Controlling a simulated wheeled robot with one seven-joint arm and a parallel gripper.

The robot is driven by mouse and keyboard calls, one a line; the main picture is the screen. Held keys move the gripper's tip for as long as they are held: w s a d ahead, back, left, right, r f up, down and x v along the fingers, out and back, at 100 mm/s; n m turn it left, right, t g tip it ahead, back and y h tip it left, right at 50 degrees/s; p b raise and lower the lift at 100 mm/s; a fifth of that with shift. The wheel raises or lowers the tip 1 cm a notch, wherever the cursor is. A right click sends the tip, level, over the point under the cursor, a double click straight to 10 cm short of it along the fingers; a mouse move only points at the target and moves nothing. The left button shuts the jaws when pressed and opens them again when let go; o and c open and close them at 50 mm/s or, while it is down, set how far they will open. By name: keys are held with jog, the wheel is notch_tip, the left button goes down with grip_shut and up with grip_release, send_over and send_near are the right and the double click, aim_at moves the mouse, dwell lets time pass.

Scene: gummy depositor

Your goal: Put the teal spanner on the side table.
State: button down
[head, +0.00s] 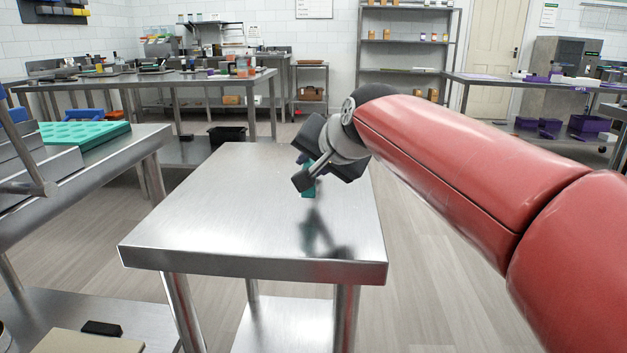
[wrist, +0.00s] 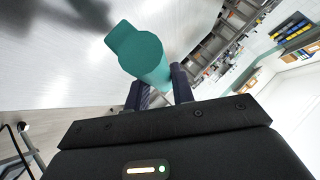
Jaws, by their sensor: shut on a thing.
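The teal spanner (wrist: 143,52) is between my gripper's fingers in the wrist view, with its broad end sticking out beyond them. In the head view only a small teal part of the spanner (head: 308,190) shows below my gripper (head: 304,172). My gripper is shut on the spanner and is over the far right part of the side table (head: 190,220), a bare steel table in front of me. A dark reflection or shadow lies on the tabletop below the gripper. I cannot tell whether the spanner touches the top.
The side table's top is otherwise clear. At the left stands a steel bench (head: 100,165) with a teal moulded tray (head: 85,134) on it. A black bin (head: 227,135) is behind the table. Longer workbenches and a shelf rack (head: 410,42) stand farther back.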

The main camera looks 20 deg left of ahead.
notch_tip(320, 180, down, 3)
jog(key=shift+r, duration=0.15)
jog(key=c, duration=1.2)
grip_release()
jog(key=v, duration=1.2)
jog(key=s+d+f+h, duration=0.3)
jog(key=d+f, duration=0.6)
jog(key=d, duration=0.5)
jog(key=shift+s+d+f+g+h+p, duration=0.35)
jog(key=shift+s+d+f+h, duration=0.4)
jog(key=shift+s+d+f, duration=1.6)
jog(key=shift+s+d+f+g+h+p, duration=0.4)
jog(key=shift+s+d+f+h, duration=0.4)
jog(key=shift+s+d+f, duration=1.5)
jog(key=shift+s+d+f+g+h+p, duration=0.2)
jog(key=shift+s+d+f+g+h, duration=0.4)
jog(key=shift+s+d+f, duration=1.75)
